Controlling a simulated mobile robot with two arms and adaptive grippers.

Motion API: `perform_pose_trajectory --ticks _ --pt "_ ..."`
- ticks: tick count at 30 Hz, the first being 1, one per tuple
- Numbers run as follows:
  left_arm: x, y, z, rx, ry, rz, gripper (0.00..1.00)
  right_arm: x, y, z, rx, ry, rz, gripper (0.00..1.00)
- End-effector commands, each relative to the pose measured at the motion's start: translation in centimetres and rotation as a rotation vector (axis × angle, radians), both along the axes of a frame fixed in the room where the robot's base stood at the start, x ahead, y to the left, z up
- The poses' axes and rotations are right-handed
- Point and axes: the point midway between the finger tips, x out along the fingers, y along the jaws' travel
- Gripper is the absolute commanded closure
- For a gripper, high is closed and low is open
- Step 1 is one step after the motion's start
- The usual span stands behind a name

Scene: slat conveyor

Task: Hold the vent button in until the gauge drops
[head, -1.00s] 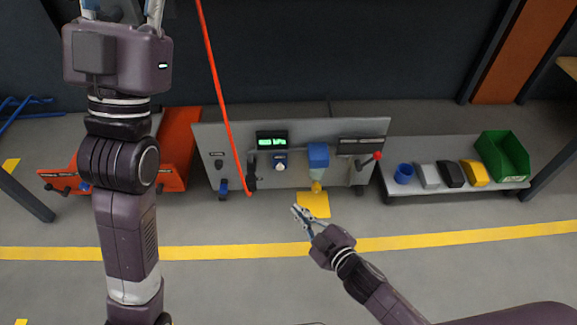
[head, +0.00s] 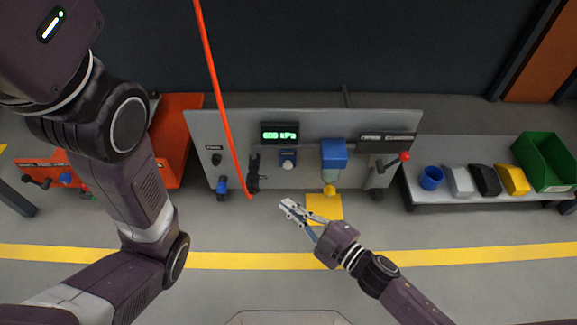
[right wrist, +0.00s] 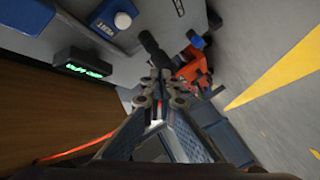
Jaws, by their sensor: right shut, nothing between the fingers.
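The vent button (head: 288,163) is a pale round cap on a blue box, on the grey panel (head: 215,122) below the gauge. The gauge (head: 280,134) is a dark display with green characters ending in kPa; its digits are hard to read. In the right wrist view the white button cap (right wrist: 123,20) on its blue box and the green display (right wrist: 82,67) are at upper left. My right gripper (head: 287,207) is shut and empty, in front of the panel and apart from the button. Its fingertips (right wrist: 160,88) also show in the wrist view. My left gripper is out of view.
A red cord (head: 220,100) hangs left of the gauge. A blue box (head: 334,150) and a red-knobbed lever (head: 404,157) are to the right. A side shelf (head: 455,204) holds several items and a green bin (head: 545,160). A red cart (head: 178,130) stands left.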

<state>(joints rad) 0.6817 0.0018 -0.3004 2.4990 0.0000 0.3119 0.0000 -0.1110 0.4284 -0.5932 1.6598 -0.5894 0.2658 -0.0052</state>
Motion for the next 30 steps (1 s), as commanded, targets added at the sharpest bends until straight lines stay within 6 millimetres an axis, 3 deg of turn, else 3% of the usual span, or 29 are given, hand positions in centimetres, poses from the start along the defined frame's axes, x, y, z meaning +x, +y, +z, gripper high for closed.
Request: perform_pose_trajectory --ticks 7,21,30 --pt "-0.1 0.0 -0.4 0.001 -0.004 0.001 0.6 1.6 0.0 -0.1 -0.002 -0.002 -0.001 1.0" --pt "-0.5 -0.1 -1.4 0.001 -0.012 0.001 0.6 7.7 0.0 0.0 0.0 0.0 -0.001 1.0" --pt "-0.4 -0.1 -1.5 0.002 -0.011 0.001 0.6 8.9 0.0 0.0 0.001 0.001 -0.001 1.0"
